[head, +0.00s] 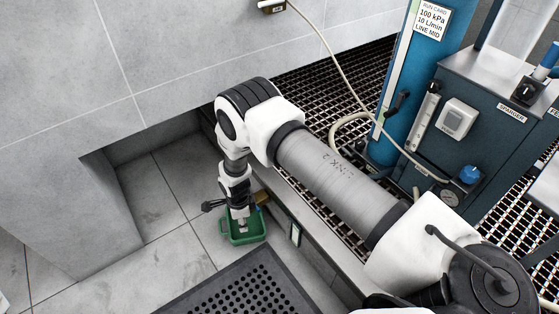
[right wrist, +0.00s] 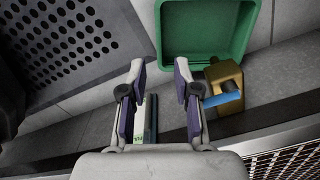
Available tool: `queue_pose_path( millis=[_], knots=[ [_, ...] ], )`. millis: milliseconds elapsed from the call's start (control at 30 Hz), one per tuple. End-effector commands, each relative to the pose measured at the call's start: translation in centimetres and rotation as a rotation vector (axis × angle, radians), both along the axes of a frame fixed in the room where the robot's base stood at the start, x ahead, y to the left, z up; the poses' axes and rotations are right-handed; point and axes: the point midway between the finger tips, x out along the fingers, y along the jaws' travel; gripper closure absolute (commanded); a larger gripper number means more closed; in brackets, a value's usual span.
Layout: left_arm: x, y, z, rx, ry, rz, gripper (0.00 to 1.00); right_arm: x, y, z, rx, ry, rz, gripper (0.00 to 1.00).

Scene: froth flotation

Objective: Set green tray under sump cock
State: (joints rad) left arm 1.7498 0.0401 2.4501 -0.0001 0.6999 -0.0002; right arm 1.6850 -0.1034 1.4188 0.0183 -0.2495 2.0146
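The green tray (head: 262,233) sits on the tiled floor beside the step below the grating. It also shows at the top of the right wrist view (right wrist: 250,30). The brass sump cock (right wrist: 228,82) with a blue handle (right wrist: 222,98) overlaps the tray's near right corner there; in the head view it is partly hidden behind my gripper. My right gripper (right wrist: 160,68) points down at the tray's near edge, its fingers parted with nothing visibly clamped. In the head view the gripper (head: 241,222) is over the tray; contact cannot be told. My left gripper is out of view.
A black perforated mat (head: 240,291) lies on the floor near the tray. A metal grating (head: 330,85) runs above the step, carrying a blue column (head: 388,140) and a control panel. A grey wall block (head: 65,200) stands left; bare tiles lie between.

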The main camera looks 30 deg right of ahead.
Motion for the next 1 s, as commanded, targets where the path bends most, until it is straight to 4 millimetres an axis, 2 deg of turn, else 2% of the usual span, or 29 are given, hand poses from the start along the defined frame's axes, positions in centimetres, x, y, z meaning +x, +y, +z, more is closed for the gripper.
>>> queue_pose_path(
  millis=[67,167,267,367,400,500,600,733,1000],
  knots=[
    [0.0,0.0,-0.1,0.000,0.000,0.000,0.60,-0.4,-0.1,-0.2,-0.001,0.001,0.020,0.69],
    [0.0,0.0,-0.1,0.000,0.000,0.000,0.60,-2.7,-0.9,-0.7,-0.004,0.009,0.153,0.69],
    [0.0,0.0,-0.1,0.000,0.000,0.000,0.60,-7.7,-2.3,-1.3,-0.007,0.018,0.451,0.69],
    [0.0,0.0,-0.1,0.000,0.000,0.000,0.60,-14.5,-3.7,-0.8,-0.007,0.024,0.862,0.69],
    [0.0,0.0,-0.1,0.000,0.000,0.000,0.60,-17.2,-4.1,-0.2,-0.006,0.026,1.033,0.69],
    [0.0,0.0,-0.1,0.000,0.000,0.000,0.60,-23.1,-4.8,2.0,-0.003,0.023,1.424,0.69],
    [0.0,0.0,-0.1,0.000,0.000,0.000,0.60,-27.1,-5.0,4.2,-0.002,0.017,1.707,0.69],
    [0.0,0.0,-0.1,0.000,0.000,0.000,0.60,-29.1,-5.0,5.6,-0.006,0.010,1.876,0.69],
    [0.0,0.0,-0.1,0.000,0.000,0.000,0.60,-29.1,-5.0,5.7,-0.008,0.009,1.892,0.69]
  ],
)
